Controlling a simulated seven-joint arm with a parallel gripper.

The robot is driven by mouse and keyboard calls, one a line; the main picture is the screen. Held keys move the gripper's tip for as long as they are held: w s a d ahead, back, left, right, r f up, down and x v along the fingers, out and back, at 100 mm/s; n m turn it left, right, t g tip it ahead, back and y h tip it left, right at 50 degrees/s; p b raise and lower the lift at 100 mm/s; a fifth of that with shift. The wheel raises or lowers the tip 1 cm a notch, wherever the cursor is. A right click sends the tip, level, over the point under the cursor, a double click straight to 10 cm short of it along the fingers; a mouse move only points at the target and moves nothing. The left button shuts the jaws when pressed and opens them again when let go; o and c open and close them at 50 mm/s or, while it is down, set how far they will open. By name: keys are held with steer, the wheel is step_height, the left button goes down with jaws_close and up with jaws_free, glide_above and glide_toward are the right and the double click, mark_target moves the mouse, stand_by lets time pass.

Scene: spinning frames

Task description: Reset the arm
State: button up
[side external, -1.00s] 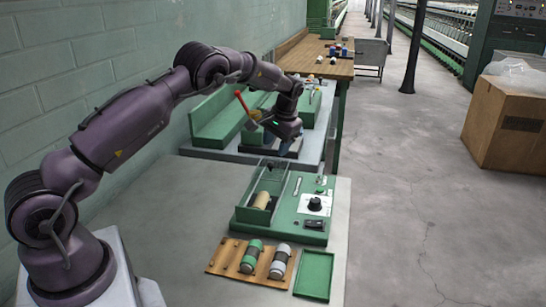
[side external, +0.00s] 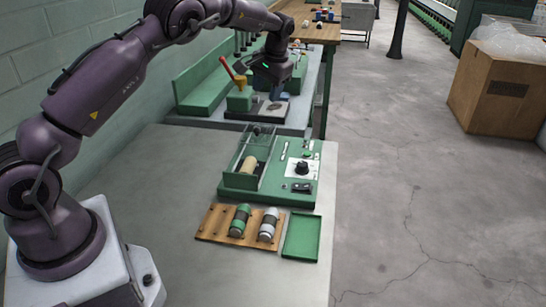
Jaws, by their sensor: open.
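My gripper (side external: 274,90) hangs from my purple arm, pointing down, above the far end of the grey table and beyond the green machine (side external: 312,196). It looks empty, and its fingers are small and partly lost against the green equipment behind. The green machine has a clear-walled compartment holding a tan spool (side external: 249,165), and a panel with a black knob (side external: 302,167). In front of it a wooden peg board (side external: 208,222) carries a green spool (side external: 239,220) and a grey-white spool (side external: 268,225). An empty green tray (side external: 301,238) lies to the right of the board.
Behind the table stands a bench with green equipment (side external: 205,85) and a red-handled part (side external: 231,70) close to my gripper. A wooden bench (side external: 322,33) is farther back. A cardboard box (side external: 500,95) stands on the floor at right. The table's left part is bare.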

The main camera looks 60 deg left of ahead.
steer(key=s+d+r+m+t+h, duration=0.1)
steer(key=s+d+r+t, duration=0.1)
steer(key=s+d+r, duration=0.2)
steer(key=s+d+r+m+t+h, duration=0.1)
steer(key=s+d+r, duration=0.4)
steer(key=s+d, duration=0.5)
steer(key=s+d+r+m+t, duration=0.1)
steer(key=s+d+r+t, duration=0.2)
steer(key=s, duration=1.4)
steer(key=d+r, duration=0.1)
steer(key=d, duration=0.3)
steer(key=shift+s+r+m+h, duration=0.3)
steer(key=shift+s+r+h, duration=0.05)
steer(key=shift+h, duration=0.05)
